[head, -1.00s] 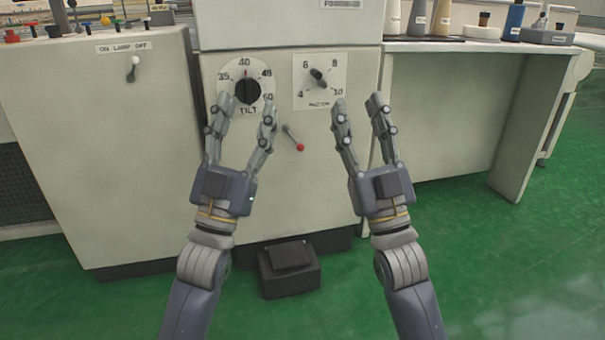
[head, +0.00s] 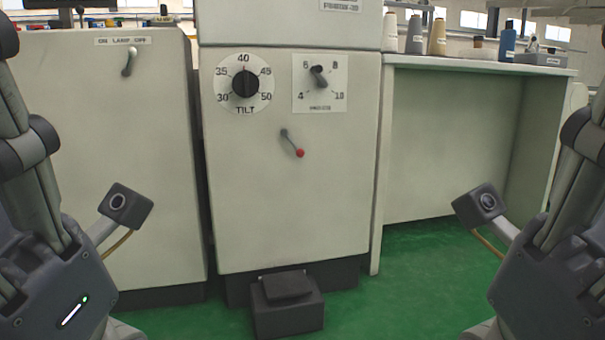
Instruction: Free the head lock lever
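A small lever (head: 290,142) with a red knob sits on the front of the pale cabinet (head: 300,215), below the dials. It slants down to the right from its pivot. Nothing touches it. My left gripper (head: 28,170) is large and close at the left edge. My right gripper (head: 575,190) is likewise at the right edge. Both are well apart from the lever, and their fingertips are cut off by the frame, so their opening does not show.
Above the lever are a TILT dial (head: 245,84) pointing near 40 and a smaller selector knob (head: 318,76). A lamp switch (head: 128,62) is on the left cabinet. A black pedal box (head: 288,303) stands on the green floor. Space before the lever is clear.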

